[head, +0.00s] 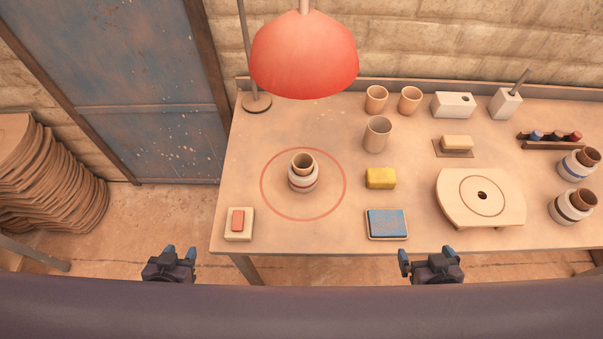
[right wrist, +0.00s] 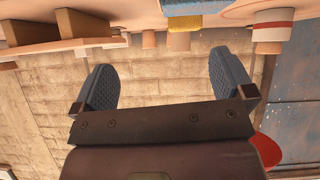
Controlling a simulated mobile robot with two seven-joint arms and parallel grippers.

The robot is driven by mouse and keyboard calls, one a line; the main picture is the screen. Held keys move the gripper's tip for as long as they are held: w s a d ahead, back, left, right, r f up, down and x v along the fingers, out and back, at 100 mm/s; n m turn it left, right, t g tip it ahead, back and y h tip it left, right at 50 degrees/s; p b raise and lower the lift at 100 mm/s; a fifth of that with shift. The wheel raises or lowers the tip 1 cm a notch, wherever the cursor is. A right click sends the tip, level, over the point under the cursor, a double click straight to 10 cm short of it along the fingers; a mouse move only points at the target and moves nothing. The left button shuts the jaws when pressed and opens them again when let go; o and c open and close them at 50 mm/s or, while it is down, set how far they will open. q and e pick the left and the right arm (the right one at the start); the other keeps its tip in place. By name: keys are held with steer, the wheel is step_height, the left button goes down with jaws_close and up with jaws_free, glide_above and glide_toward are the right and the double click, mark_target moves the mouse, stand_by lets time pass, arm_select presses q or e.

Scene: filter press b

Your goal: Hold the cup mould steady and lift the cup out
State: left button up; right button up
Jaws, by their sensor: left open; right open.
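The cup mould (head: 303,183) is a pale round block with a reddish band, standing upright inside a red ring drawn on the table. The brown cup (head: 303,163) sits in it with its rim showing above the mould; its lower part is hidden. My left gripper (head: 170,252) is open and empty, off the table's front left corner. My right gripper (head: 427,258) is open and empty, just in front of the table's front edge, right of the mould. In the right wrist view its two fingers (right wrist: 170,85) are spread with nothing between them. Neither gripper touches the mould or cup.
A red lamp (head: 304,55) hangs behind the mould. A yellow sponge (head: 381,178), a blue pad (head: 387,223) and a small block with a red top (head: 238,224) lie around the ring. Two more moulds with cups (head: 573,207) stand far right. The ring is otherwise clear.

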steer(key=shift+a+r, duration=0.1)
steer(key=shift+a, duration=0.05)
steer(key=w+a+r+n+t+y, duration=0.1)
steer(key=w+a+r+t, duration=0.2)
steer(key=w, duration=0.6)
steer(key=m+g+y, duration=0.7)
steer(key=m+y, duration=0.2)
steer(key=m, duration=1.1)
glide_toward(306, 175)
steer(key=w+f, duration=0.1)
steer(key=f, duration=0.1)
steer(key=w+f, duration=0.1)
steer(key=shift+w+d, duration=0.3)
steer(key=shift+w, duration=0.1)
steer(key=m, duration=0.3)
steer(key=shift+s+a+f, duration=0.1)
steer(key=shift+s+f, duration=0.15)
steer(key=shift+f, duration=0.05)
steer(key=m, duration=0.3)
steer(key=shift+s+a+m, duration=0.1)
steer(key=shift+m, duration=0.2)
steer(key=shift+x, duration=5)
